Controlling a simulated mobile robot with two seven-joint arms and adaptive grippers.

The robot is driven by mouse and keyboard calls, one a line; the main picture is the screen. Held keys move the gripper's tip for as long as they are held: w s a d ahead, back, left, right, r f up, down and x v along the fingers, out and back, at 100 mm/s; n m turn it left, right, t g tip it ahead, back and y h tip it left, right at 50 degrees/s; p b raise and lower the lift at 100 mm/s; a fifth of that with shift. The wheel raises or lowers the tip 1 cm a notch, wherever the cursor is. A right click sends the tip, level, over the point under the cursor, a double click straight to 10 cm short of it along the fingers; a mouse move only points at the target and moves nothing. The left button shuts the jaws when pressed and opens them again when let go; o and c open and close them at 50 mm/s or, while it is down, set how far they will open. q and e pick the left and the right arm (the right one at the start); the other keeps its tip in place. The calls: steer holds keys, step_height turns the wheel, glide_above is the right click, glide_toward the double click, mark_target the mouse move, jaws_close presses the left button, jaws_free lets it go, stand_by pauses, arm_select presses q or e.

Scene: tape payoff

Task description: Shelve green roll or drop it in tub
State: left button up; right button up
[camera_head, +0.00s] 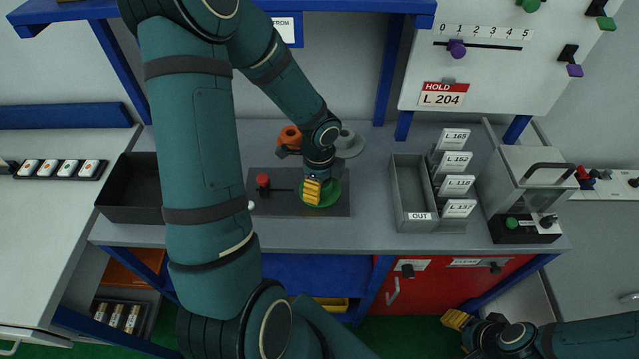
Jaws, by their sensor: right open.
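The green roll (331,195) lies on a dark plate (275,205) in the middle of the bench. My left gripper (312,192) reaches down from above, its yellow fingers over the roll and hiding part of it; I cannot tell whether they grip it. My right gripper (455,320) is open and low at the right, in front of the bench and away from the roll. A dark open bin (125,214) stands at the left end of the bench, partly behind my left arm. A blue shelf (350,5) runs along the top edge.
An orange roll (291,137) and a grey roll (350,145) sit behind the green one. A red knob (263,180) is left of it. A grey OUT tray (409,185), label cards (457,160) and a lidded machine (530,180) stand to the right.

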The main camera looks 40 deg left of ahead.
arm_select(q)
steer(key=shift+r, duration=0.15)
steer(key=shift+r+p, duration=3.2)
steer(key=shift+r, duration=0.2)
steer(key=shift+w+d+f+n, duration=0.1)
steer(key=shift+w+d+n, duration=0.3)
steer(key=w+d+n+b, duration=0.1)
steer(key=d+n, duration=0.1)
steer(key=w+d+n+b, duration=0.1)
steer(key=w+d+n, duration=0.1)
steer(key=w+d+n+b, duration=0.1)
steer(key=w+d+n, duration=0.1)
steer(key=shift+f, duration=0.25)
steer(key=shift+w+d+r+n+b, duration=0.1)
steer(key=shift+w+d+n+b, duration=0.5)
steer(key=shift+d+n, duration=0.8)
steer(key=shift+w+d+r+n+b, duration=0.1)
steer(key=shift+w+d+n+b, duration=0.45)
steer(key=shift+d+n, duration=0.85)
steer(key=shift+w+d+r+n+b, duration=0.1)
steer(key=shift+w+d+n+b, duration=0.55)
steer(key=shift+d, duration=1.2)
